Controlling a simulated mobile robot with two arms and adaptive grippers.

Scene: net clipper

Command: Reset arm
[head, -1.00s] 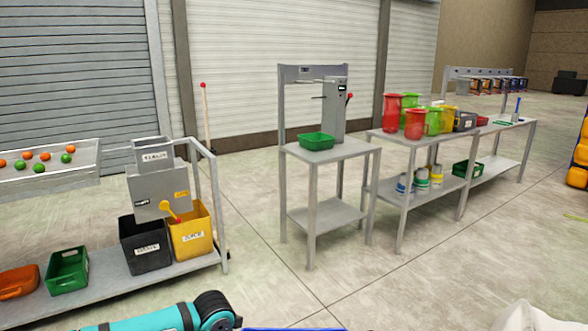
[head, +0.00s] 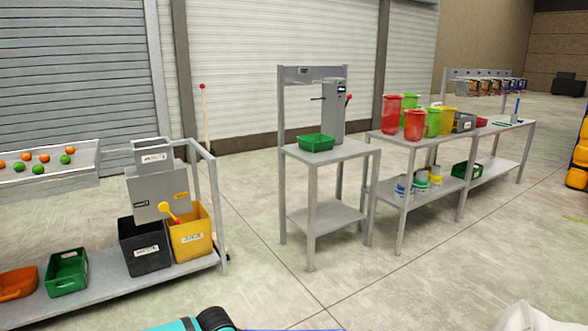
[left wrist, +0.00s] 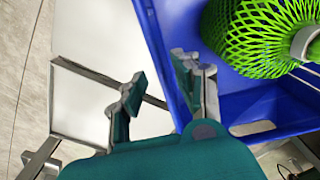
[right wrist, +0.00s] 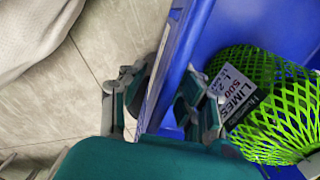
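My left gripper (left wrist: 157,78) shows in the left wrist view with its two fingers apart. A side wall of a blue crate (left wrist: 152,30) lies in the gap between them, with space beside it. My right gripper (right wrist: 162,82) is also open in the right wrist view, one finger on each side of the crate's wall (right wrist: 188,45). I cannot tell whether any finger touches the crate. A green net bag (left wrist: 255,45) lies in the crate; in the right wrist view a white label on it (right wrist: 235,90) reads "LIMES".
A grey table (head: 330,150) with a green tray (head: 316,142) and a clipper machine (head: 333,112) stands ahead. A bench (head: 100,285) with bins is at left, shelves (head: 425,143) with coloured jugs at right. Open floor (head: 270,290) lies between.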

